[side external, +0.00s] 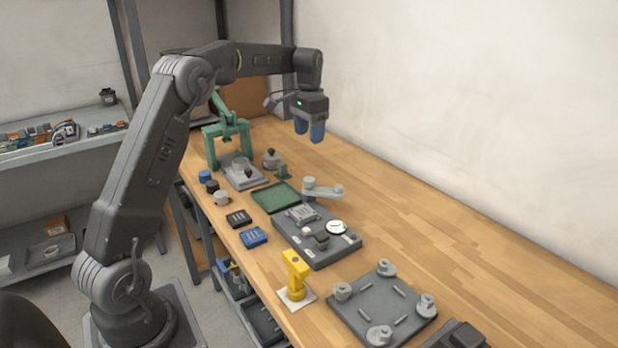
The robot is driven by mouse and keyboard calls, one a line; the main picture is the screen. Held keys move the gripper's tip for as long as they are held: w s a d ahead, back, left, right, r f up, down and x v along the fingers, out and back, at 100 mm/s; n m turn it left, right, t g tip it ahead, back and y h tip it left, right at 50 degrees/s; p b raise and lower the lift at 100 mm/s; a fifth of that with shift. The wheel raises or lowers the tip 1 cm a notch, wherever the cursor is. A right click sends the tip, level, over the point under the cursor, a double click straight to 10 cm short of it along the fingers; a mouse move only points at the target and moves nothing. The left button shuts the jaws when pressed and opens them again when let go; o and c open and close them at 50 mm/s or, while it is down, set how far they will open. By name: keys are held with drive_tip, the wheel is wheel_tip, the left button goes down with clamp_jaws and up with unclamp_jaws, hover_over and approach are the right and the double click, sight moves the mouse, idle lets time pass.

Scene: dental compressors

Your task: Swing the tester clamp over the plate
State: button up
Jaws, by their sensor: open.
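The tester (318,252) is a dark grey base on the bench with a round white gauge (337,227) at its right end. A light grey swing arm, which looks like the tester clamp (324,191), sits at the tester's back edge. Its arm points right, off to the side of the grey plate (301,213) on the tester. My gripper (309,132) hangs in the air above the bench, behind and above the clamp, with blue fingers pointing down. It is open and touches nothing; the gap between the fingers is barely visible from here.
A green tray (276,197) lies left of the tester, and a green press (226,140) stands farther back. A yellow tool (296,274) stands in front. A grey fixture with several round posts (383,304) is at front right. The bench along the wall is clear.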

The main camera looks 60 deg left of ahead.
sight(309, 179)
wheel_tip(309, 179, down, 14)
drive_tip(key=shift+r, duration=0.1)
idle(0.4)
clamp_jaws()
idle(0.5)
